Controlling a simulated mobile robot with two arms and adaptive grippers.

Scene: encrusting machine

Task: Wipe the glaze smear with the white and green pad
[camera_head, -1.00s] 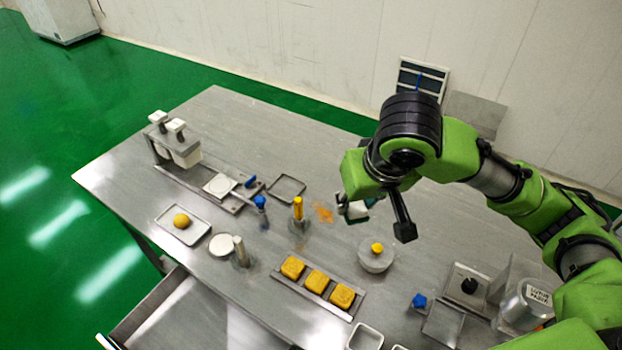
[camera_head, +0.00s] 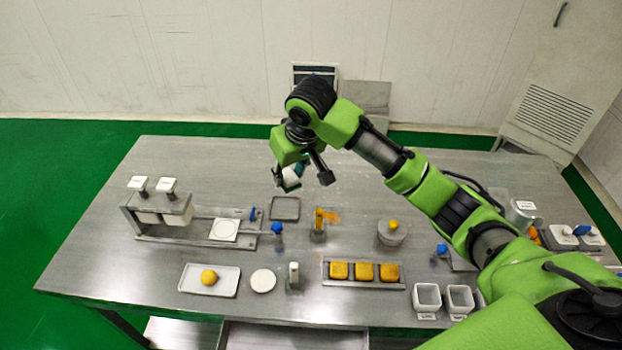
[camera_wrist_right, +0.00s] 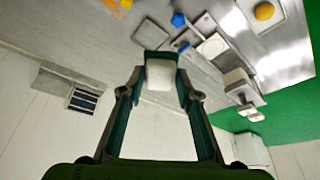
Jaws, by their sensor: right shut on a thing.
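The glaze smear (camera_head: 333,216) is an orange streak on the steel table, beside a post with an orange top (camera_head: 319,219). My right gripper (camera_head: 291,178) is shut on the white and green pad (camera_head: 292,179), raised above the back part of the table, behind and left of the smear. In the right wrist view, the pad (camera_wrist_right: 160,74) shows its white face between the fingers, clear of the table. An orange patch at that view's top edge looks like part of the smear. My left gripper is not in view.
An empty square tray (camera_head: 285,208) lies below the pad. A dispenser (camera_head: 165,205) is at left. The table's back left is bare.

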